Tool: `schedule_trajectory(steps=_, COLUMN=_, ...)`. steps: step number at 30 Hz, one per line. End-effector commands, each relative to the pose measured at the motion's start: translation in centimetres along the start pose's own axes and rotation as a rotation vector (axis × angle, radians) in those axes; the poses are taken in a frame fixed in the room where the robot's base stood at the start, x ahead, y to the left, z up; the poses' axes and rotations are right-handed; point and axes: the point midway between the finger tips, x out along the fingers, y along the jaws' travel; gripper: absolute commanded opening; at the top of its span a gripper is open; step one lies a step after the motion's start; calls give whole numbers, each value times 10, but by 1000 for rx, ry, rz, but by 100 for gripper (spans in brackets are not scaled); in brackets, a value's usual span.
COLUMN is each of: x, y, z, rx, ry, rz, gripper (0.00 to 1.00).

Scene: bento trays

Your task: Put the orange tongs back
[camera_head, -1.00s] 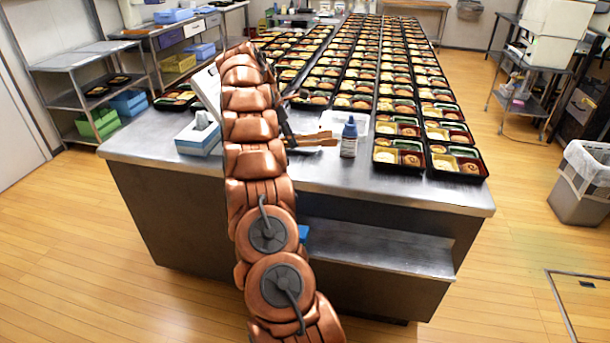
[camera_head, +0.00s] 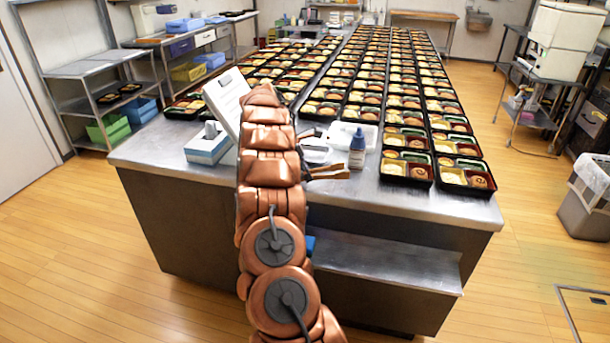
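The orange-brown tongs (camera_head: 328,172) stick out to the right of my arm, over the front part of the steel table and just left of the blue bottle. My gripper (camera_head: 304,158) is mostly hidden behind my copper arm; only a dark sliver shows at the left end of the tongs. The tongs move together with it, so it looks shut on them. I cannot tell whether the tongs touch the table top. A white tray (camera_head: 342,130) lies behind the tongs, with a smaller white container (camera_head: 316,154) closer to my arm.
A blue bottle (camera_head: 357,149) stands right of the tongs. Rows of bento trays (camera_head: 407,183) fill the table's middle and right. A blue tissue box (camera_head: 207,148) and a tilted white panel (camera_head: 227,102) stand left of my arm. The table's front edge (camera_head: 400,210) is bare.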

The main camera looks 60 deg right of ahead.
Motion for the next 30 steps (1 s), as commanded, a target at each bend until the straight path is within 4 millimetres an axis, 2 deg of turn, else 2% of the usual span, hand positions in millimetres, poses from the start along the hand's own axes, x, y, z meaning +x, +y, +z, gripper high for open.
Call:
schedule_trajectory(steps=4, x=14, y=0, z=-6, rx=-2, ry=1, rz=-1, gripper=39)
schedule_trajectory(steps=13, x=16, y=0, z=-7, rx=-1, ry=1, rz=0, gripper=39)
schedule_trajectory(steps=15, x=16, y=0, z=-7, rx=-1, ry=1, rz=0, gripper=49)
schedule_trajectory(steps=21, x=16, y=0, z=-7, rx=-1, ry=1, rz=0, gripper=69)
schedule_trajectory(steps=30, x=15, y=0, z=-7, rx=-1, ry=1, rz=0, gripper=69)
